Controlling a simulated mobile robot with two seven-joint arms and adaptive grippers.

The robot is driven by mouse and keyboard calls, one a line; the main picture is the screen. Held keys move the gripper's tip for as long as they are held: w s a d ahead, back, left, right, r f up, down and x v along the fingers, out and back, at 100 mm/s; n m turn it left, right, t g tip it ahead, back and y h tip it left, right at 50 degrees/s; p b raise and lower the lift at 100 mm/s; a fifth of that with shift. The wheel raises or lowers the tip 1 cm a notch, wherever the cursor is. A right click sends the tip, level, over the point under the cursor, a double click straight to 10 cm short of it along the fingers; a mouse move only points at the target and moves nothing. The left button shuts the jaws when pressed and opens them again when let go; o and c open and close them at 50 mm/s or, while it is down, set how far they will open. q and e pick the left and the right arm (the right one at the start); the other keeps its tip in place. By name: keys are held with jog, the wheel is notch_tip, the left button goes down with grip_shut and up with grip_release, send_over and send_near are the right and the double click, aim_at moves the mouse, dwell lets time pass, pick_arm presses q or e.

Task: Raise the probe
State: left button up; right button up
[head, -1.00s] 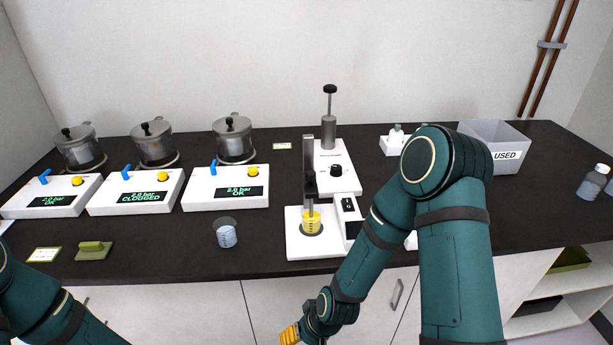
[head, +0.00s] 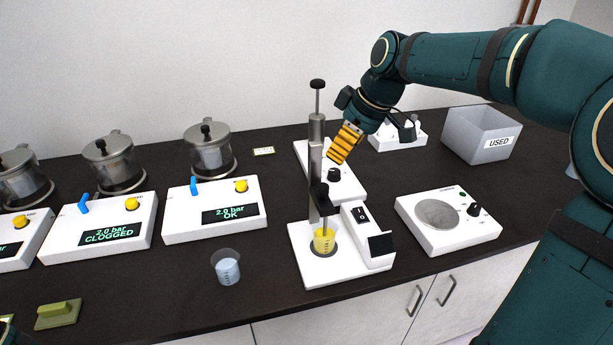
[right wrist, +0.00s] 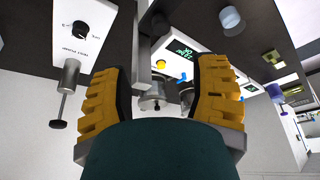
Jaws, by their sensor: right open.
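The probe (head: 324,219) is a thin rod below a black holder (head: 319,196) on an upright metal post (head: 314,180). Its lower end is in a small beaker of yellow liquid (head: 324,242) on a white base (head: 310,268) with a switch box. My right gripper (head: 338,154), with yellow ribbed fingers, is above and behind the holder, right of the post, apart from it. In the right wrist view the fingers (right wrist: 160,100) are wide apart with nothing gripped between them. My left gripper is out of view; only a bit of that arm shows at bottom left.
Behind the probe stand stands a white unit (head: 346,184) with a metal cylinder and black-knobbed plunger (head: 317,84). A white dial unit (head: 450,222) is to the right, a USED bin (head: 480,134) behind it. A clear beaker (head: 226,268) and pressure boxes (head: 215,208) are left.

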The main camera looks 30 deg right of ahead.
aim_at(323, 186)
pick_arm(q)
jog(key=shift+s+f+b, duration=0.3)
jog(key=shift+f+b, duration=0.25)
jog(key=shift+b, duration=0.05)
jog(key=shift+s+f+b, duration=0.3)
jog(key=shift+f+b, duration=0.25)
jog(key=shift+b, duration=0.05)
pick_arm(e)
jog(key=x, duration=1.3)
jog(key=shift+s+f, duration=0.1)
jog(key=shift+s, duration=0.2)
grip_shut()
